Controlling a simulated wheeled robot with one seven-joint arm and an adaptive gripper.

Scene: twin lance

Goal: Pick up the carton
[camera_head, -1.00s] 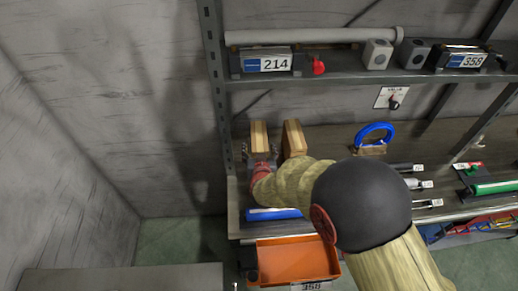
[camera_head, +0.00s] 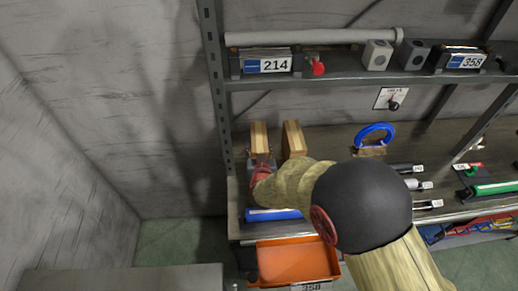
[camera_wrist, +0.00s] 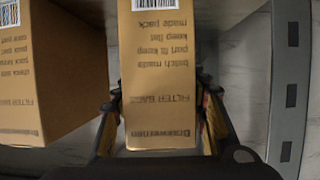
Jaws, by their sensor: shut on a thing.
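A brown carton (camera_head: 259,136) stands on the lower shelf board, near the rack's left post. In the wrist view this carton (camera_wrist: 158,75) fills the middle, its printed text upside down. My gripper (camera_wrist: 160,118) has one finger along each side of it and is shut on it. In the head view my gripper (camera_head: 262,162) is at the carton's near end, and my arm hides part of that area. A second, similar carton (camera_head: 293,138) stands just to the right, with a gap; it shows at the left of the wrist view (camera_wrist: 50,75).
The rack's grey post (camera_wrist: 289,80) stands close on the right in the wrist view. An orange bin (camera_head: 295,262) and a blue cylinder (camera_head: 272,214) lie nearer me. A blue ring handle (camera_head: 374,132) is further right. The upper shelf (camera_head: 345,77) runs above.

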